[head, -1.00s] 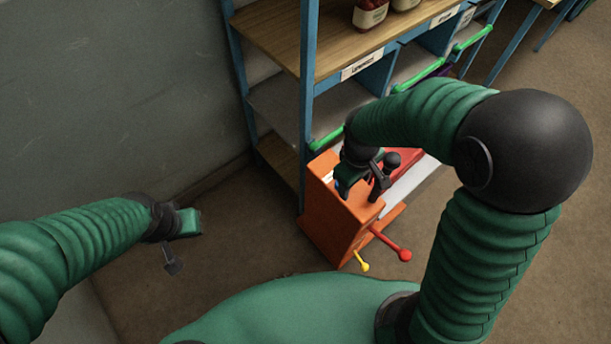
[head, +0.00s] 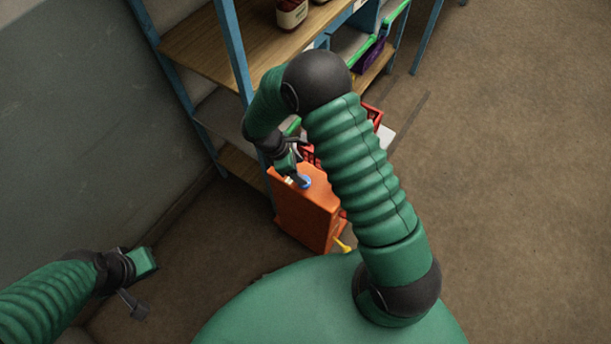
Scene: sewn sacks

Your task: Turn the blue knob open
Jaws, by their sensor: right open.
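The blue knob (head: 305,181) is small and sits on top of an orange box (head: 308,212) in the middle of the head view. My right gripper (head: 295,163) is open at the far end of the box top, just above and beside the knob. Its fingers partly cover the knob's far side, and I cannot tell whether they touch it. My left gripper (head: 140,284) is at the lower left, with its two fingers apart and nothing between them, far from the box.
A shelf unit with blue posts and a wooden shelf (head: 205,50) stands behind the box. A red crate (head: 370,114) is partly hidden behind my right arm. A yellow lever (head: 342,245) sticks out of the box's near side. Open floor (head: 510,180) lies to the right.

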